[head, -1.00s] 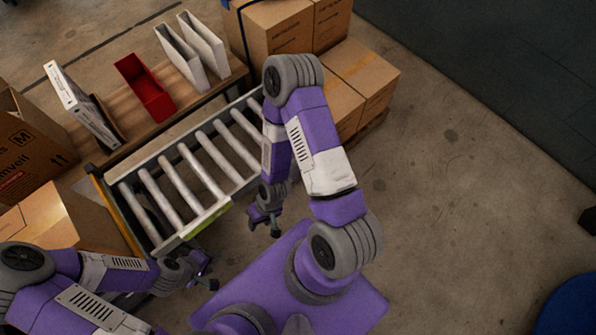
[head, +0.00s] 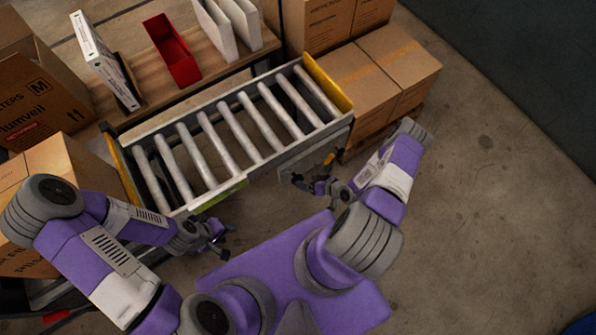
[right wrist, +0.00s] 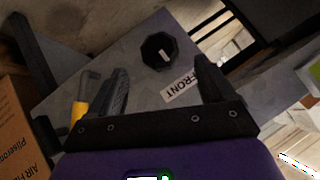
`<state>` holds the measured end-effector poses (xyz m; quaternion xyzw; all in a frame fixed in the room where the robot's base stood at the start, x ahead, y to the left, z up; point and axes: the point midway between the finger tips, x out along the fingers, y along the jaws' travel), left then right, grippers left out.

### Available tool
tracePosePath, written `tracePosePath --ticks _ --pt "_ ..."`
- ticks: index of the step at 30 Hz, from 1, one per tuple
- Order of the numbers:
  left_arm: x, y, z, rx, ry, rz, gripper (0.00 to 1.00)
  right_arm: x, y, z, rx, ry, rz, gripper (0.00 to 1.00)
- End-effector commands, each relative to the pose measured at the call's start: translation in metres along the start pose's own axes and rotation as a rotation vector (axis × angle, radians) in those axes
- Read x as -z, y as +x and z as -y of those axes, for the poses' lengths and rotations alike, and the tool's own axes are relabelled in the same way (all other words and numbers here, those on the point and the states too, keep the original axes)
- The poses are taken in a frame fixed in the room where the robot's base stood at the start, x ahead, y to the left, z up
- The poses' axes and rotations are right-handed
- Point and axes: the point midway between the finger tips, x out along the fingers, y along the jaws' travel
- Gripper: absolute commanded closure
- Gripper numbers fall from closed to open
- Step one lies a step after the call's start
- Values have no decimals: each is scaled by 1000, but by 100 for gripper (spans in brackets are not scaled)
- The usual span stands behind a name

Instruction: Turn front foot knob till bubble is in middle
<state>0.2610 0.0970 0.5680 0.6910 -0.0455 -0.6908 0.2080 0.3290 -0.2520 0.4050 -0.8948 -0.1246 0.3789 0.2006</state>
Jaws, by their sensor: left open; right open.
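The front foot knob (right wrist: 160,52) is a black, many-sided knob on a grey plate (right wrist: 125,65), beside a white FRONT label (right wrist: 182,90) in the right wrist view. My right gripper (right wrist: 161,72) is open, with its fingers spread on the near side of the knob and nothing between them. In the head view my right gripper (head: 308,184) is by the right end of the roller conveyor (head: 262,168). A yellow-green strip (head: 218,194) lies along the conveyor's front rail; no bubble can be made out. My left gripper (head: 222,240) is open and empty before the conveyor.
A yellow-handled tool or lever (right wrist: 82,108) is left of my right gripper's fingers. Cardboard boxes (head: 370,80) stand right of the conveyor. A wooden bench (head: 140,98) with binders and a red tray (head: 172,52) is behind. The floor at right is clear.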

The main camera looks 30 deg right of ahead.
Motion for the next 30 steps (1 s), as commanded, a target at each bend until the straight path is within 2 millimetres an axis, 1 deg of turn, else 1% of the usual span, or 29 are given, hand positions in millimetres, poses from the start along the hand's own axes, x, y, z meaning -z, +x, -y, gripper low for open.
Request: tracePosePath --ticks 1,6,9,12,16,23,24,26,30 --pt "0 4 1 0 0 0 57 -1 9 0 2 -2 -1 18" --pt "1 14 5 0 0 0 57 -1 37 0 2 -1 0 18" --pt "1 18 7 0 0 0 57 -1 52 0 2 0 1 18" --pt "1 21 8 0 0 0 57 0 61 0 0 0 1 18" --pt "1 23 8 0 0 0 57 0 67 1 1 1 2 18" --pt "1 22 8 0 0 0 57 1 68 1 0 1 2 18" --pt "1 22 8 0 0 0 57 1 67 1 0 1 2 21" --pt "1 22 8 0 0 0 57 1 67 1 0 1 2 30" --pt "1 22 8 0 0 0 57 0 67 1 0 1 2 51"
